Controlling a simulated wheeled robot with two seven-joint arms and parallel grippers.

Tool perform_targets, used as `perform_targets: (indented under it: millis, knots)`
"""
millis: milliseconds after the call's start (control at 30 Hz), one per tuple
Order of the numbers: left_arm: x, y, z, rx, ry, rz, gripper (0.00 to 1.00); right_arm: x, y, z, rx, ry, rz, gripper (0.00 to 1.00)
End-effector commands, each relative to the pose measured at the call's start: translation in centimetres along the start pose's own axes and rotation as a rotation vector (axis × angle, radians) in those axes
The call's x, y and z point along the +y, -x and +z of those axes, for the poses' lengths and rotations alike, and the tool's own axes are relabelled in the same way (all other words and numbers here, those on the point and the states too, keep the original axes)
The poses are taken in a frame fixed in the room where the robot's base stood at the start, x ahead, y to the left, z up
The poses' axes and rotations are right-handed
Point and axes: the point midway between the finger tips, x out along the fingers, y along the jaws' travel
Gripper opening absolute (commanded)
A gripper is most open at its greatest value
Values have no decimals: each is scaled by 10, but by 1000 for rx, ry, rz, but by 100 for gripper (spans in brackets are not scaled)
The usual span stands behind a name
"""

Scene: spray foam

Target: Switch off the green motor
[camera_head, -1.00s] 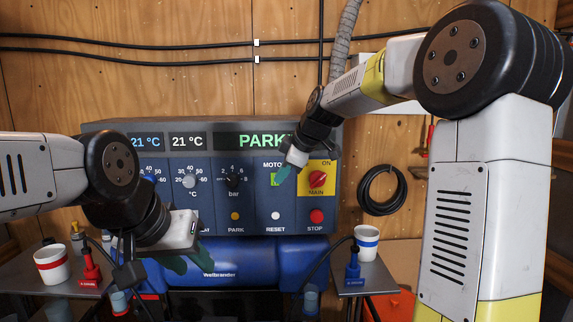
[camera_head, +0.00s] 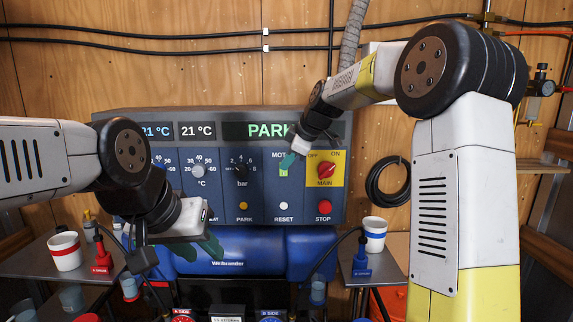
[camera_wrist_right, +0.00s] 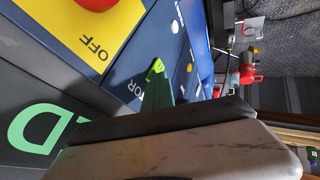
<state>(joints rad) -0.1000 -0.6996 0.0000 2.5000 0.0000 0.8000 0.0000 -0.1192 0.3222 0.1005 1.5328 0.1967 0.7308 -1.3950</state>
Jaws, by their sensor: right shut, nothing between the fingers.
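The green motor switch (camera_head: 283,170) is on the blue control panel, under the partly hidden word MOTOR. It also shows as a small bright green lever (camera_wrist_right: 155,70) in the right wrist view. My right gripper (camera_head: 289,160) is shut and empty, with its teal fingertips right at the switch and covering part of it. In the wrist view the fingers (camera_wrist_right: 184,84) are beside the lever; I cannot tell whether they touch it. My left gripper (camera_head: 208,246) hangs low in front of the blue machine, away from the switch; its jaw opening is not clear.
The yellow MAIN plate with its red knob (camera_head: 326,170) is just right of the switch. Below are a white RESET button (camera_head: 283,206) and a red STOP button (camera_head: 324,207). Cups (camera_head: 65,251) (camera_head: 375,235) stand on side shelves. A green display (camera_head: 257,130) is above.

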Motion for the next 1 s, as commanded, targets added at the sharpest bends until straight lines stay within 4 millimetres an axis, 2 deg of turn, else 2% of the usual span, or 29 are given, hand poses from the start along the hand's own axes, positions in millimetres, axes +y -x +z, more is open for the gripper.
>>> perform_targets:
  millis: [267, 533, 1000]
  knots:
    - [0, 0, 0, 0, 0, 0, 36, 2, 0, 1, -2, -1, 4, 0]
    - [0, 0, 0, 0, 0, 0, 36, 8, 10, -5, 0, -1, 7, 0]
    - [0, 0, 0, 0, 0, 0, 36, 7, 12, -8, 0, 0, 3, 0]
